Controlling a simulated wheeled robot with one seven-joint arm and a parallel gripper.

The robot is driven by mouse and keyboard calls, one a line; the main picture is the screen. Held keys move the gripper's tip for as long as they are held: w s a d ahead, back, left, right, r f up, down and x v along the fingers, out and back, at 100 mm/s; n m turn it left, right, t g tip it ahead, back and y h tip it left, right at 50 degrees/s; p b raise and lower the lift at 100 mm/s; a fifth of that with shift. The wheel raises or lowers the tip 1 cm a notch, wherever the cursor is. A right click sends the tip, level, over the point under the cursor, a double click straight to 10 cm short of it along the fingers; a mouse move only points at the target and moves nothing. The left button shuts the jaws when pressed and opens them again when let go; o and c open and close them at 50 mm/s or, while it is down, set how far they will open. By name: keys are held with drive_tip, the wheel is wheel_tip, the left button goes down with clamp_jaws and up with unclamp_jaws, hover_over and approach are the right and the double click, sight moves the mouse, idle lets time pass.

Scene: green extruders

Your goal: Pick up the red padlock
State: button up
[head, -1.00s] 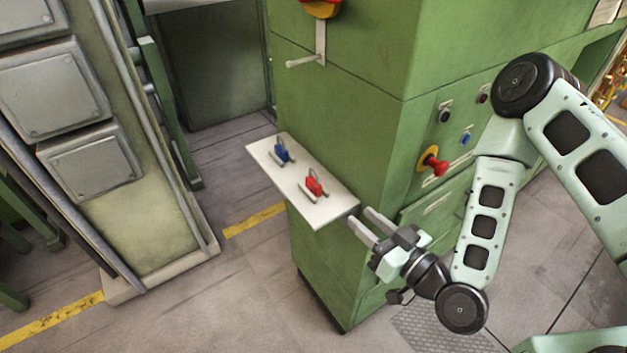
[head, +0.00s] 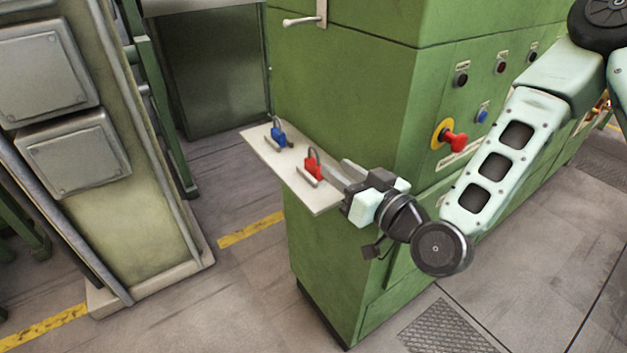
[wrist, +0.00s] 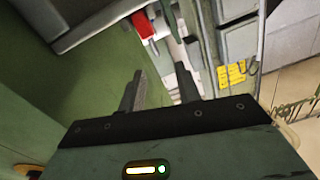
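The red padlock (head: 313,167) sits on a pale shelf plate (head: 268,160) fixed to the side of the green machine, with its dark shackle upward. My gripper (head: 338,177) is open, its fingers apart, just to the right of the padlock and over the plate's right end. I see no contact with the padlock.
A blue padlock (head: 279,136) stands on the same plate, behind and left of the red one. The green machine (head: 345,100) rises close by, with a red knob (head: 455,141) on its right face. Open floor lies left of the plate.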

sight(316, 149)
drive_tip(key=shift+w+a+f+b, duration=0.2)
drive_tip(key=shift+w+a+b, duration=0.1)
drive_tip(key=shift+w+b, duration=0.15)
drive_tip(key=shift+w+a+r+p, duration=0.35)
drive_tip(key=shift+w+a+p, duration=0.3)
drive_tip(key=shift+w+p, duration=0.15)
drive_tip(key=shift+d+p+x, duration=0.2)
drive_tip(key=shift+p+x, duration=1.1)
drive_tip(key=shift+x, duration=1.5)
drive_tip(key=shift+w+f, duration=0.1)
drive_tip(key=shift+w, duration=0.05)
clamp_jaws()
